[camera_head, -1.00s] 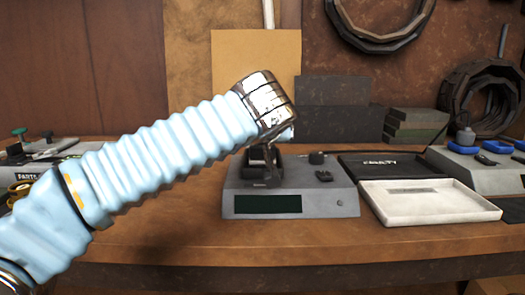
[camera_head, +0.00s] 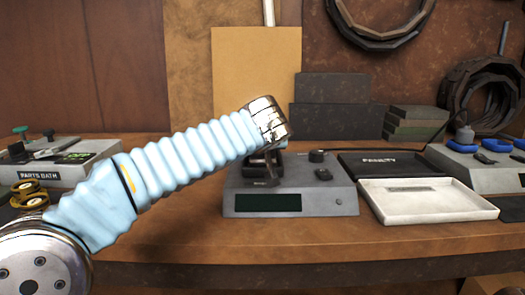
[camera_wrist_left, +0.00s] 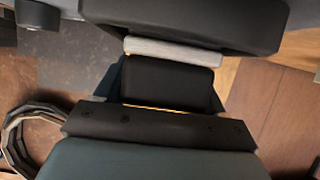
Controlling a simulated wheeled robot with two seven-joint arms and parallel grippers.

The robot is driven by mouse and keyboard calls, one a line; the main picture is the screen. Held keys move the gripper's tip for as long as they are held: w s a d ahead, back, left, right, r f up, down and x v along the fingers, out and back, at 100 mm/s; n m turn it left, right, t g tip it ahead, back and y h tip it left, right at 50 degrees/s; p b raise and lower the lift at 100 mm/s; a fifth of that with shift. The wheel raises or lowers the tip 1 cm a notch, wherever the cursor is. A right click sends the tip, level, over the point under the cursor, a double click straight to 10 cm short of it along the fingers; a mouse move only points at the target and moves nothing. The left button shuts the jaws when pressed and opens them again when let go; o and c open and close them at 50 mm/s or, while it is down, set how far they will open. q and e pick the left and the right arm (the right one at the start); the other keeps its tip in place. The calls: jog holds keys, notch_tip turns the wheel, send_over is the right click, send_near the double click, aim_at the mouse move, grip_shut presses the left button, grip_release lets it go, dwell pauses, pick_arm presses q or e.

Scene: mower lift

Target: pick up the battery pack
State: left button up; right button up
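In the head view, my left arm crosses from the left and its silver wrist hangs just over a dark cradle (camera_head: 261,183) on the grey tester (camera_head: 340,195). A dark block in this cradle, partly hidden behind the wrist, looks like the battery pack (camera_head: 262,165). In the left wrist view, my left gripper (camera_wrist_left: 170,50) shows a black finger with a pale pad. The pad is close against a dark rounded shape at the top; whether that is the pack or the cradle is unclear. The opening between the fingers is hidden. My right gripper is in neither view.
A white tray (camera_head: 425,213) and a black tray (camera_head: 380,161) stand right of the tester. A black knob (camera_head: 316,156) rises on the tester. A parts bath (camera_head: 75,158) stands at the left, another grey unit (camera_head: 475,175) at the right. The front bench strip is clear.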

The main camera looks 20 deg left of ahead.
pick_arm(q)
jog(key=c, duration=0.9)
jog(key=shift+r, duration=0.1)
jog(key=shift+c, duration=0.9)
